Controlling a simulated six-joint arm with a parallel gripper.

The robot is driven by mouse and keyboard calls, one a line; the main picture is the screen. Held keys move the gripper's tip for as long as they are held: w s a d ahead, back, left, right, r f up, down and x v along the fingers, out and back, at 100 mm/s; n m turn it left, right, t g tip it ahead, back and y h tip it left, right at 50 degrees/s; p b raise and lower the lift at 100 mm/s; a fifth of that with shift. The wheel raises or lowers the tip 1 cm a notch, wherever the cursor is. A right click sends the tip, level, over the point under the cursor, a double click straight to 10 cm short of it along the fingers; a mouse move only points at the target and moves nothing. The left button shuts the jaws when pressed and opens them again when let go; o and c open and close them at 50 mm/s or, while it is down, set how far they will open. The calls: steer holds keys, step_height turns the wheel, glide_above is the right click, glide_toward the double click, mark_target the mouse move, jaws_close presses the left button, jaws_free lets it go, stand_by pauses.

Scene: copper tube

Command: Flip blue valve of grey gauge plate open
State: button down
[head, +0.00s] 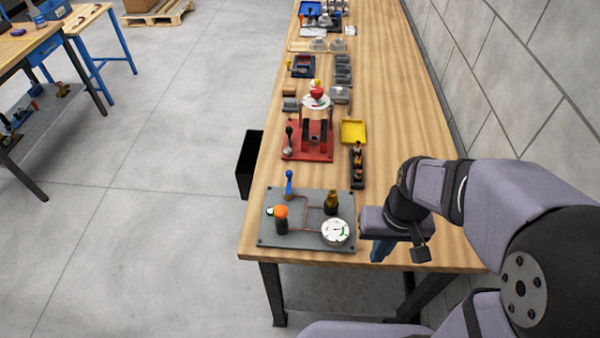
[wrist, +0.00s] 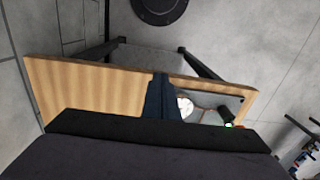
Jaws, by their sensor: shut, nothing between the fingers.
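The grey gauge plate (head: 275,237) lies at the near end of the wooden bench. Its blue valve (head: 289,184) stands with the lever upright at the plate's back left. A white round gauge (head: 335,231) sits at the plate's near right. An orange-topped part (head: 281,212) and a brass-topped part (head: 331,200) also stand on it, linked by copper tube. My gripper (head: 378,251) is shut and empty, right of the plate and apart from the valve. In the wrist view the shut fingers (wrist: 161,95) partly cover the gauge (wrist: 185,107); the blue valve is not visible there.
A red plate (head: 293,152) with fittings stands behind the grey plate, with a black holder (head: 357,170) and a yellow tray (head: 353,131) to its right. More parts line the bench (head: 405,135) farther back. The wall (head: 500,60) runs along the right side.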

steer(key=w+a+n+t+y+b, duration=0.1)
steer(key=w+a+n+y+b, duration=0.1)
steer(key=w, duration=1.1)
steer(key=w+a+r+n+t+y+b, duration=0.1)
steer(key=w+a+y+b, duration=0.3)
steer(key=w, duration=0.9)
steer(key=shift+w+a+r+n+t+b, duration=0.25)
steer(key=shift+a+n, duration=0.45)
steer(key=shift+a, duration=0.55)
steer(key=shift+s, duration=0.1)
steer(key=p, duration=0.4)
glide_toward(289, 181)
steer(key=w+d+f, duration=0.1)
steer(key=w, duration=0.1)
steer(key=w+d+f, duration=0.1)
steer(key=shift+w+d+f, duration=0.1)
steer(key=shift+w+f, duration=0.25)
steer(key=shift+f, duration=0.05)
steer(key=a+p, duration=0.1)
steer(key=s+a+p, duration=0.1)
steer(key=shift+a+r, duration=0.1)
steer(key=shift+a, duration=0.6)
